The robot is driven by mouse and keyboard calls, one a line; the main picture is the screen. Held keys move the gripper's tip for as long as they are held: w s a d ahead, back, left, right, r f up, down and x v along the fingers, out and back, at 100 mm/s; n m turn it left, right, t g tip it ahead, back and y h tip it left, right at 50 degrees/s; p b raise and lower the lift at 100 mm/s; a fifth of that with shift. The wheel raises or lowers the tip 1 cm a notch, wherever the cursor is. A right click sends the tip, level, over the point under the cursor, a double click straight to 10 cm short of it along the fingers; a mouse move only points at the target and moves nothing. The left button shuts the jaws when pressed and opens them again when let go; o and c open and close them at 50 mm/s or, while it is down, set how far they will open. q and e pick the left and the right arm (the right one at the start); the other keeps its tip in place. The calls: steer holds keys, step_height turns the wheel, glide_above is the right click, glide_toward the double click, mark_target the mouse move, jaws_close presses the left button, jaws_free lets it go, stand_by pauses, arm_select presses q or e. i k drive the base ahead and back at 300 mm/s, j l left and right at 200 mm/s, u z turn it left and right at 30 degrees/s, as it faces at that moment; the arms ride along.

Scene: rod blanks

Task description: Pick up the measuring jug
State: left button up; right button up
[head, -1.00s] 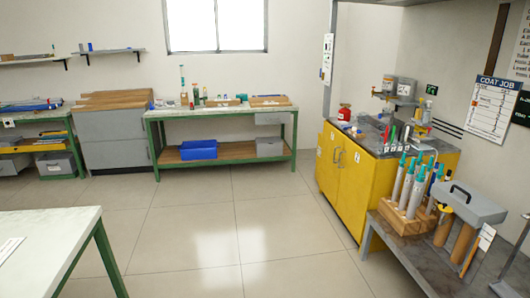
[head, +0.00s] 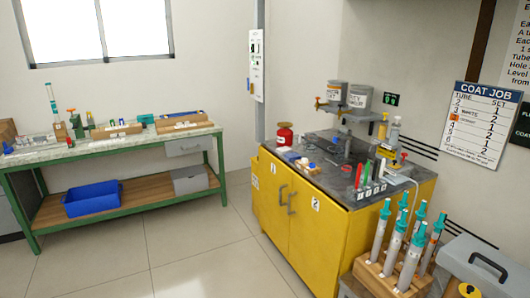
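I cannot make out a measuring jug for certain in the head view. The small things on the dark top of the yellow cabinet (head: 310,215) are too small to tell apart surely. A red can (head: 284,135) stands at its back left corner, and a pale bottle (head: 394,131) stands toward the back right. Neither of my grippers is in view.
A green-framed bench (head: 120,142) stands at the left, with a blue bin (head: 92,200) on its lower shelf. A wooden rack (head: 378,282) of teal-capped tubes and a grey case (head: 470,264) are at the front right. The floor (head: 200,240) between is clear.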

mark_target(310, 140)
steer(key=i+z, duration=0.15)
steer(key=i, duration=0.3)
steer(key=i+j+z, duration=0.2)
steer(key=i, duration=0.25)
steer(key=i+j+z, duration=0.15)
steer(key=i, duration=0.3)
steer(key=i+j+z, duration=0.2)
steer(key=i, duration=0.25)
